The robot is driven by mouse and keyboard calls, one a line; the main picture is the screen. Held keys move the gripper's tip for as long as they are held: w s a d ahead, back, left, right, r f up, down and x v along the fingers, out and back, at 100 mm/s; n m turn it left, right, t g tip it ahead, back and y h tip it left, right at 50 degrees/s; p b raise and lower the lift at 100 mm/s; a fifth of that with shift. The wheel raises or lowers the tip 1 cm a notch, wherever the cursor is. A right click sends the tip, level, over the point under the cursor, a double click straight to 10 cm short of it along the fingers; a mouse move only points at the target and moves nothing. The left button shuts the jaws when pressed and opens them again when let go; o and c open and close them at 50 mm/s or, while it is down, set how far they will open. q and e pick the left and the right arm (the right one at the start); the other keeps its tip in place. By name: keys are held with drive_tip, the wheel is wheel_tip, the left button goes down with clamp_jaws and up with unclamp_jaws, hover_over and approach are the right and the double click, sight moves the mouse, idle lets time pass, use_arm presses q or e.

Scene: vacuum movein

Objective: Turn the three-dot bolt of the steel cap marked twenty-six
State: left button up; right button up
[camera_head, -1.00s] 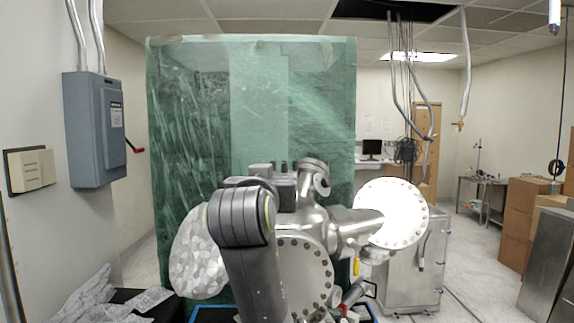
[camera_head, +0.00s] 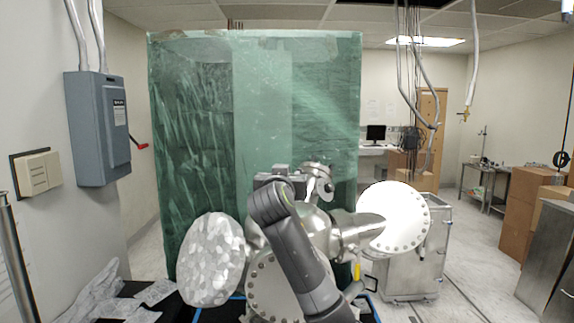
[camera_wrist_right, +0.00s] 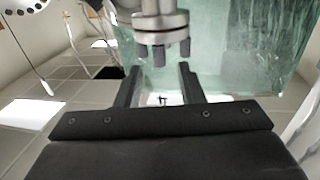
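A steel vacuum chamber (camera_head: 322,235) with several flanged ports stands in the middle of the head view. Its large bright flange (camera_head: 393,216) faces right, a bolted cap (camera_head: 262,285) shows at the lower front, and a small flange (camera_head: 319,170) sits on top. No number or dot mark is readable, so I cannot tell which cap is twenty-six. In the right wrist view my right gripper (camera_wrist_right: 158,68) is open, its two fingers apart. A small steel flange (camera_wrist_right: 162,22) with hanging bolts (camera_wrist_right: 158,55) is just beyond the fingertips. I see no grip on a bolt. My left gripper is not in view.
A foil-covered round part (camera_head: 212,260) is left of the chamber. A green wrapped crate (camera_head: 260,110) stands behind. A grey switch box (camera_head: 97,128) hangs on the left wall. Hoses hang at the right, above a steel cabinet (camera_head: 415,265). Open floor lies at the right.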

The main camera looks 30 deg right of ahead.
drive_tip(key=shift+x, duration=0.8)
drive_tip(key=shift+w+d+f+p, duration=0.1)
drive_tip(key=shift+w+d+p, duration=0.2)
drive_tip(key=shift+a, duration=0.1)
drive_tip(key=shift+c, duration=0.5)
drive_tip(key=shift+s, duration=0.1)
clamp_jaws()
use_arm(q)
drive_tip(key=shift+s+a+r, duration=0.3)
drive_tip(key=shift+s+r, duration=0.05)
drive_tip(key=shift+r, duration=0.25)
